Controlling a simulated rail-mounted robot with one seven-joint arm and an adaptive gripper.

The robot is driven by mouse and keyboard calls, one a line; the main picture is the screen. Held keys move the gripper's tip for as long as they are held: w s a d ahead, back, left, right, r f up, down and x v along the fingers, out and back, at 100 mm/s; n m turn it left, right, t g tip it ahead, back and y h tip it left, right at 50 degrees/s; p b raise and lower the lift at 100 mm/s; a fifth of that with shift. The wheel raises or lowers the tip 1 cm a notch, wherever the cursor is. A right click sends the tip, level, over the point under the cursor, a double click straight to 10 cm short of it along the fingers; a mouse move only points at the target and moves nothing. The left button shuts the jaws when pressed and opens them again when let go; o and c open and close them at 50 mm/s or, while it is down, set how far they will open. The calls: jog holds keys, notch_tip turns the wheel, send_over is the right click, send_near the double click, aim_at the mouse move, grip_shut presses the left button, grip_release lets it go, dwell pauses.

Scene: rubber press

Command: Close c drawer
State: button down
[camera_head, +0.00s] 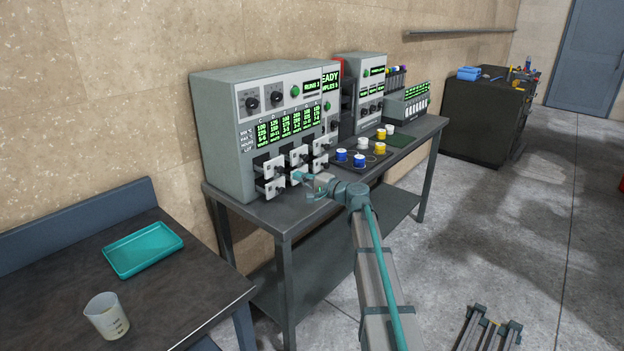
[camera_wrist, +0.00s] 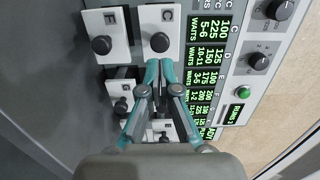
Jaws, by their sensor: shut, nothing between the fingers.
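The C drawer (camera_wrist: 150,20) shows at the top of the wrist view, with a white front, a "C" label and a black knob. In the head view the C drawer (camera_head: 265,164) is the upper left one on the grey cabinet. Its front stands out from the cabinet face, though how far is hard to tell. My gripper (camera_wrist: 158,63) is shut and empty, its teal fingertips just below the C knob in the wrist view. In the head view my gripper (camera_head: 298,176) is right of the drawer front. I cannot tell whether they touch.
The F drawer (camera_wrist: 112,20) sits beside C in the wrist view, its front also standing out. Other small drawers (camera_head: 300,154) lie to the right on the cabinet (camera_head: 222,130). Blue, white and yellow cups (camera_head: 360,159) stand on the bench. The floor in front is mostly clear.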

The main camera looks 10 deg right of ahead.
aim_at(276, 174)
jog(key=shift+p+x, duration=0.6)
jog(key=shift+x, duration=2.05)
jog(key=b+x, duration=0.1)
jog(key=x, duration=0.1)
jog(key=b+x, duration=0.1)
jog(key=x, duration=0.1)
jog(key=b+x, duration=0.2)
jog(key=shift+w+d+f, duration=0.15)
jog(key=shift+w+f, duration=0.15)
jog(key=shift+w+r, duration=0.15)
jog(key=shift+r, duration=0.2)
